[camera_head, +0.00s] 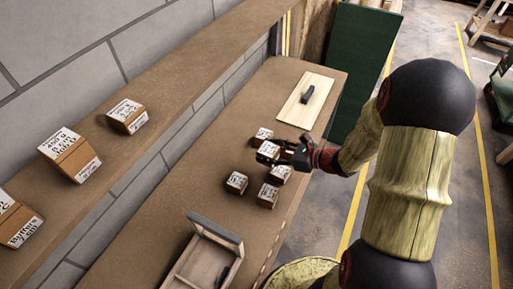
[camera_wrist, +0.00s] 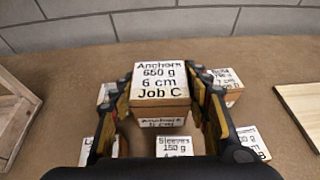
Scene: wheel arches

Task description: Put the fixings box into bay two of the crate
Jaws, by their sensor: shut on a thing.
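My gripper (camera_head: 287,153) is shut on a small brown box with a white label; its fingers (camera_wrist: 162,105) press on the box's two sides in the wrist view. The held box (camera_wrist: 160,80) reads "Anchors 650 g 6 cm Job C" and looks level. I cannot tell whether it is clear of the bench. The open wooden crate (camera_head: 238,244) stands at the bench's near end in the head view, left of and below my gripper. Its edge also shows at left in the wrist view (camera_wrist: 14,112). Its bays and their numbers cannot be made out.
Several similar boxes stand close around my gripper, such as one (camera_head: 237,182) and a "Sleeves 150 g" box (camera_wrist: 174,146). A pale board (camera_head: 306,98) with a dark object lies farther along the bench. A shelf (camera_head: 165,85) with labelled boxes runs along the block wall.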

